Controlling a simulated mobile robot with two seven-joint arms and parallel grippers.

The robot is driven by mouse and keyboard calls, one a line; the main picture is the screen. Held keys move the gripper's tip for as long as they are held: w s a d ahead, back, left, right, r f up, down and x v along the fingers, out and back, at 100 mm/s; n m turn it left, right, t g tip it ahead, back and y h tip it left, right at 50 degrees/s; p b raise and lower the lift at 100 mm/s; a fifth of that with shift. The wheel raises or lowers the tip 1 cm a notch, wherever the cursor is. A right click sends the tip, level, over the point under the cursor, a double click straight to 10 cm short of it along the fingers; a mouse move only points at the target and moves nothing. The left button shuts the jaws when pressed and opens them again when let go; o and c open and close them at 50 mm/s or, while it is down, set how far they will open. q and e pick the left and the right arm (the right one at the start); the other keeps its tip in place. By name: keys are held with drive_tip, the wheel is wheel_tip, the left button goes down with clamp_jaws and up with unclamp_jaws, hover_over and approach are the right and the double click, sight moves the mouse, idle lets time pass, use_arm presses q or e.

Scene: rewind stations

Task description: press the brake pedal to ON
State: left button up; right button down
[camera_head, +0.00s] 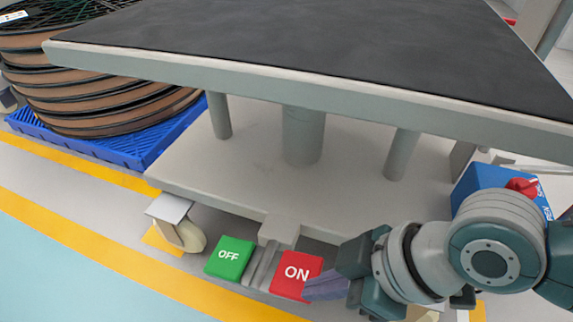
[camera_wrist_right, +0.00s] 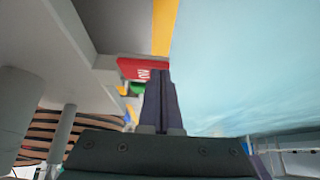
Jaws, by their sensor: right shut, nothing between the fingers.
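The brake pedal has a green OFF pad (camera_head: 230,258) and a red ON pad (camera_head: 293,275) side by side, low under the front edge of the table. My right gripper (camera_head: 308,288) is shut and empty, its fingertips at the right edge of the red ON pad. In the right wrist view the shut fingers (camera_wrist_right: 158,80) reach to the red ON pad (camera_wrist_right: 130,68) and overlap part of it. Whether they touch the pad or only hover over it I cannot tell. My left gripper is not in view.
A table with a dark top (camera_head: 330,45) and grey base (camera_head: 225,165) stands over the pedal. A caster (camera_head: 188,235) is left of the pads. A blue pallet (camera_head: 135,145) with brown reels (camera_head: 110,100) is at the left. The blue floor (camera_head: 70,270) is clear.

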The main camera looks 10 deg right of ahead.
drive_tip(key=shift+s+d+f, duration=0.1)
drive_tip(key=shift+d+f, duration=0.05)
drive_tip(key=shift+f, duration=0.05)
drive_tip(key=shift+s+d+f+b, duration=0.15)
drive_tip(key=shift+d+f, duration=0.05)
drive_tip(key=shift+f, duration=0.45)
drive_tip(key=shift+s+d+f+b, duration=0.1)
drive_tip(key=shift+d+f+b, duration=0.1)
drive_tip(key=shift+f, duration=0.5)
drive_tip(key=shift+s+d+f+b, duration=0.15)
drive_tip(key=shift+d+f, duration=0.05)
drive_tip(key=shift+f, duration=0.45)
drive_tip(key=shift+s+d+f, duration=0.15)
